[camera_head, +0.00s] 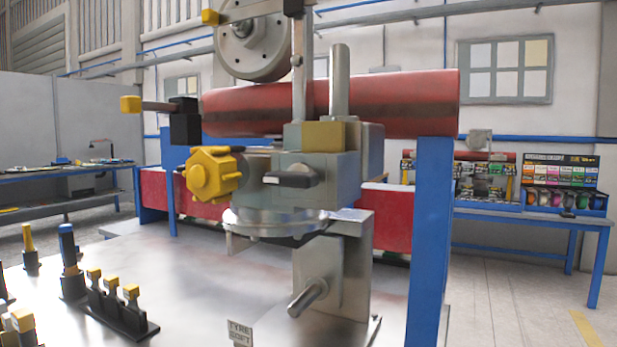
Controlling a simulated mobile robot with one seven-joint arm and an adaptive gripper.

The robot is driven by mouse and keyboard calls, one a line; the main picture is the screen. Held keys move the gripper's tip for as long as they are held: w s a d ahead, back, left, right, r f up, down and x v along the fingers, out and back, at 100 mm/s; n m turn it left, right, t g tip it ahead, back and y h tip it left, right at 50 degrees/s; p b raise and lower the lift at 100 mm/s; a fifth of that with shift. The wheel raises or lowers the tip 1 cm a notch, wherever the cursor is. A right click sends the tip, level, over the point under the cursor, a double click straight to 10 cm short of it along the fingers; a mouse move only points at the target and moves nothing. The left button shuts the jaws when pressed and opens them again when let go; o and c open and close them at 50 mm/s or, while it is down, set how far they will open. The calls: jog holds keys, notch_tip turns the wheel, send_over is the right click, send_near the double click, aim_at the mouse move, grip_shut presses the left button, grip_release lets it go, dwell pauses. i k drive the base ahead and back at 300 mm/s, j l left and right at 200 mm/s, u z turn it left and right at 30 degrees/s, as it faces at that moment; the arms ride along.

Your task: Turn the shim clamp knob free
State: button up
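A yellow lobed knob (211,174) sits on the left side of the grey clamp block (318,172) in the middle of the view. It looks like the shim clamp knob, and its face points toward me and left. A yellow-brown block (324,136) is on top. I cannot make out a separate shim. My gripper is not in view, and nothing touches the knob.
A metal table (190,285) carries the fixture. A rack of small yellow-topped pieces (115,305) and a blue-handled tool (70,255) stand front left. A red tube (400,103) runs behind; a blue post (430,240) is right. Space left of the knob looks open.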

aim_at(300, 176)
jog(key=k+l+z, duration=0.2)
jog(key=z, duration=0.2)
jog(key=k+l+z, duration=0.3)
jog(key=z, duration=0.15)
